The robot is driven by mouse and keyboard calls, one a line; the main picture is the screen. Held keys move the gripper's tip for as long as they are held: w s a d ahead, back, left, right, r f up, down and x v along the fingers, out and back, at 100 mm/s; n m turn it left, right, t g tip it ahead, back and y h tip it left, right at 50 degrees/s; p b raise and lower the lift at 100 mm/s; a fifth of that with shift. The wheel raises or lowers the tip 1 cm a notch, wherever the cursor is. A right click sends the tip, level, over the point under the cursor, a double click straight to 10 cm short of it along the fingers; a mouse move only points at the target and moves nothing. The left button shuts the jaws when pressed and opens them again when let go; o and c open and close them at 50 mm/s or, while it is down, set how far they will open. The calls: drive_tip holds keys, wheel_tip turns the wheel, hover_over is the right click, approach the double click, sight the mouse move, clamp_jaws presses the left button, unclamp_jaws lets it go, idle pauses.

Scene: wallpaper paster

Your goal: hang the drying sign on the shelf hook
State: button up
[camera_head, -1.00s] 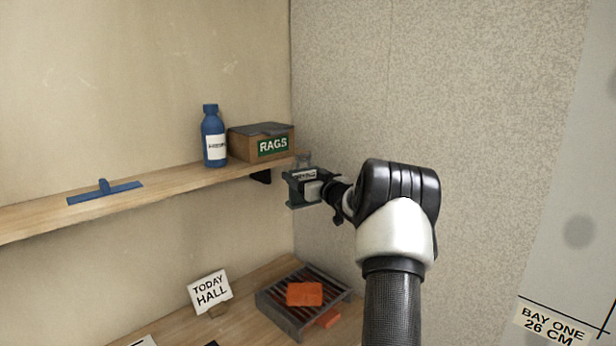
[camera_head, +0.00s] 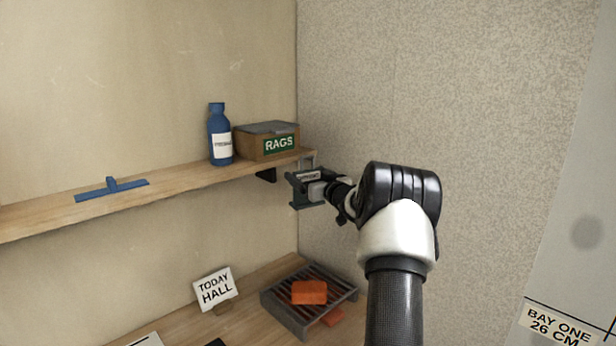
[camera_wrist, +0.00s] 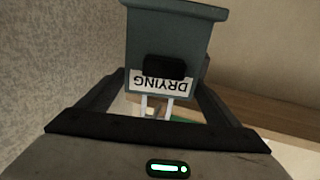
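The drying sign (camera_head: 308,175) is a grey-teal piece with a white label, by the right end of the wooden shelf (camera_head: 150,187). The wrist view shows the sign (camera_wrist: 183,35) with its DRYING label upside down and two pale hanger bars (camera_wrist: 157,104) running from the label's edge. My gripper (camera_wrist: 160,90) has a dark finger on each side of the sign and is shut on it. In the head view my gripper (camera_head: 318,190) holds it just below and in front of the shelf end. The pale hanger rises beside that end. I cannot make out the hook or any contact with it.
A brown RAGS box (camera_head: 256,146) and a blue bottle (camera_head: 220,140) stand on the shelf near the sign. A blue T-shaped tool (camera_head: 112,189) lies further left. Below are a TODAY HALL card (camera_head: 214,288) and a slatted rack (camera_head: 345,290) with an orange block (camera_head: 309,292).

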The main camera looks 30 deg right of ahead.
drive_tip(key=shift+o, duration=1.3)
